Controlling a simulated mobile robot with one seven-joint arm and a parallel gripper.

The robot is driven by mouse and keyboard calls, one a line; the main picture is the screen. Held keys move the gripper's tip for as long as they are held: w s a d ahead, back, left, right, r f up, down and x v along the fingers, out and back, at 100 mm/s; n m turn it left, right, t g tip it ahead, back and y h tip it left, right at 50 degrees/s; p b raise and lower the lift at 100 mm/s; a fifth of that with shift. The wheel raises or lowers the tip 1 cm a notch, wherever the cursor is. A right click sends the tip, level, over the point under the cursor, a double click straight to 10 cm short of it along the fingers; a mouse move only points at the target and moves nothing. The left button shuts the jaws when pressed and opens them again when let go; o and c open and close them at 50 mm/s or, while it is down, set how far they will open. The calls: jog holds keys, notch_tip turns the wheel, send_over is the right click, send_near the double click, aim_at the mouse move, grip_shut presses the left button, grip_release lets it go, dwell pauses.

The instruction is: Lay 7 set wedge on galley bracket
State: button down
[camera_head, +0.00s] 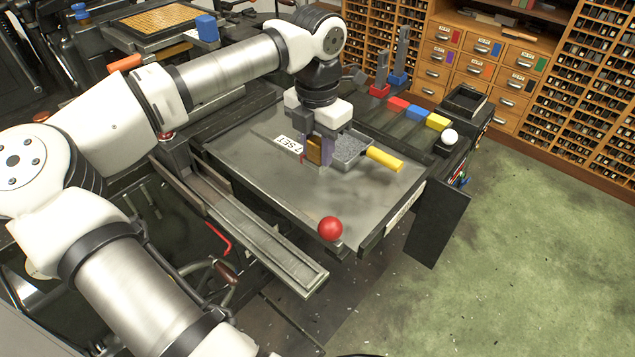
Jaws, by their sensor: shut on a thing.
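My gripper (319,158) points down over the grey metal table of the machine (260,185), shut on a small block. Brown and purple faces show at the jaws; I cannot tell which belong to the block. A white tag reading "7 SET" (287,144) shows just left of the jaws; whether it is fixed to the held piece or lies on the table is unclear. A long grey channel (265,245) runs along the table's front left side and looks empty. I cannot tell for sure which part is the galley bracket.
A grey-filled pan with a yellow handle (384,159) sits right of my gripper. A red ball knob (330,228) stands at the front corner. Red, blue and yellow blocks (416,113) and a white ball (449,137) line the back right. The table's front middle is clear.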

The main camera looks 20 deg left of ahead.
aim_at(317, 171)
jog(key=shift+f+b, duration=1.25)
jog(key=shift+f, duration=1.55)
jog(key=shift+f, duration=0.25)
jog(key=c, duration=1)
grip_release()
jog(key=shift+c, duration=0.2)
jog(key=shift+r, duration=0.15)
notch_tip(317, 171, up, 12)
jog(key=shift+r+b, duration=0.1)
jog(key=shift+b, duration=0.25)
